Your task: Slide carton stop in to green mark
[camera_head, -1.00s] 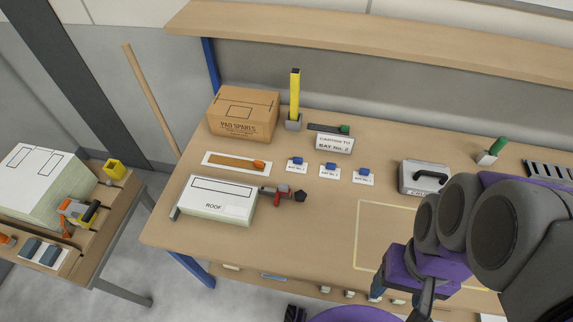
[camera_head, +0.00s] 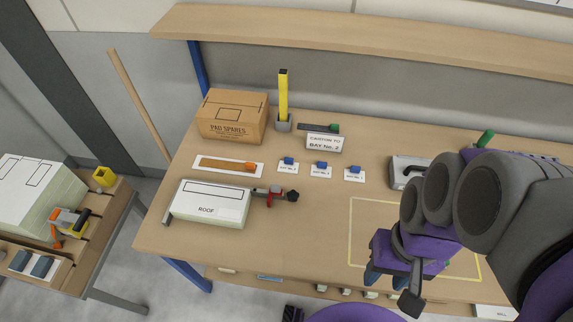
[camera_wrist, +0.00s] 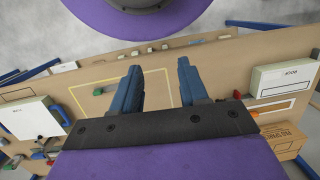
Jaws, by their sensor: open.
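No part is labelled as the carton stop. A yellow upright post in a grey base (camera_head: 283,105) stands just right of the brown PAD SPARES carton (camera_head: 233,117) at the back of the bench. My gripper (camera_head: 380,279) is over the bench's front, right of the middle, well apart from the post and carton. In the wrist view my gripper (camera_wrist: 159,68) has its two blue fingers apart, with nothing between them.
The ROOF block (camera_head: 208,204) and a red clamp-like part (camera_head: 272,194) lie at the bench's front left. A bay sign (camera_head: 323,142) and several blue-topped cards stand mid-bench. A grey case (camera_head: 406,172) is partly hidden by my arm. A loaded trolley (camera_head: 100,245) stands left.

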